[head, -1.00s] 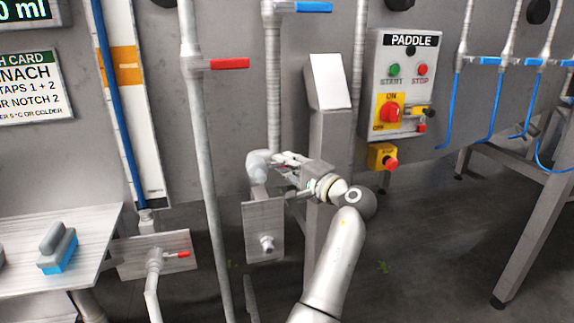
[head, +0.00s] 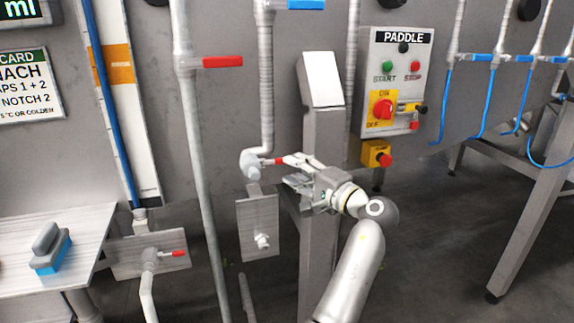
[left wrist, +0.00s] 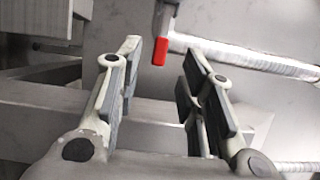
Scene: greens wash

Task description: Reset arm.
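My left gripper (head: 289,172) is in the middle of the head view, beside a pipe elbow (head: 251,163) with a small red-tipped valve handle (head: 272,162). In the left wrist view the two fingers of the gripper (left wrist: 155,88) are spread apart with nothing between their pads. The red handle tip (left wrist: 160,51) shows there just beyond the fingertips. In the head view the upper finger overlaps the handle's end; I cannot tell from it whether they touch. My right gripper is not in view.
A grey post with a slanted top (head: 321,80) stands right behind my left gripper. The paddle control box (head: 397,85) is on the wall to the right. A vertical pipe with a red lever (head: 222,62) is to the left.

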